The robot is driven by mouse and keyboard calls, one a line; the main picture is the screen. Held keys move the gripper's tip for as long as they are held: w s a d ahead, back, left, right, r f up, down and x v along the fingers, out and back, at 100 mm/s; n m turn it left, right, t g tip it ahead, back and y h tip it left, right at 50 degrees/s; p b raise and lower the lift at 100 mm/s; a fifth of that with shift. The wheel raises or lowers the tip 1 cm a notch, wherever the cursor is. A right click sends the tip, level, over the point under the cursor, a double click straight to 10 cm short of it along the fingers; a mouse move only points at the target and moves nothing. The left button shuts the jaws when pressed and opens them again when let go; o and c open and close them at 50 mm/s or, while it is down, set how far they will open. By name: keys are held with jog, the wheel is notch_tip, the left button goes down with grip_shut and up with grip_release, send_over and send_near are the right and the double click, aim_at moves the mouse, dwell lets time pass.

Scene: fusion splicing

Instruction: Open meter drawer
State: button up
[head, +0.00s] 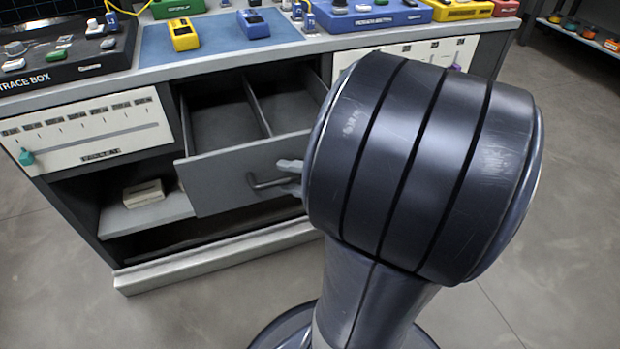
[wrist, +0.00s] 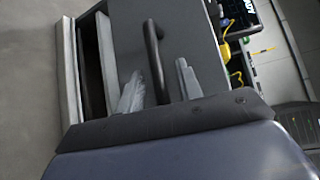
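The meter drawer (head: 235,178) is a dark grey front with a dark bar handle (head: 262,183). It stands pulled out of the bench, and its divided, empty-looking inside shows from above. My gripper (head: 287,175) is at the right end of the handle in the head view, partly hidden behind my arm. In the wrist view, the two light grey fingers of my gripper (wrist: 158,70) stand apart on either side of the handle (wrist: 155,55). Gaps show between the handle and the fingers. The drawer front (wrist: 190,40) also shows there.
The bench top holds a blue mat (head: 215,45) with a yellow meter (head: 184,34) and a blue meter (head: 253,23). A white panel (head: 90,130) is left of the drawer. A small box (head: 144,193) lies on the shelf below. Open floor lies in front.

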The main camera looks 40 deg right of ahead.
jog(key=p+v, duration=0.2)
jog(key=v, duration=0.8)
jog(key=shift+s, duration=0.3)
jog(key=shift+d, duration=0.1)
jog(key=shift+b+x, duration=1.05)
jog(key=shift+x, duration=4.3)
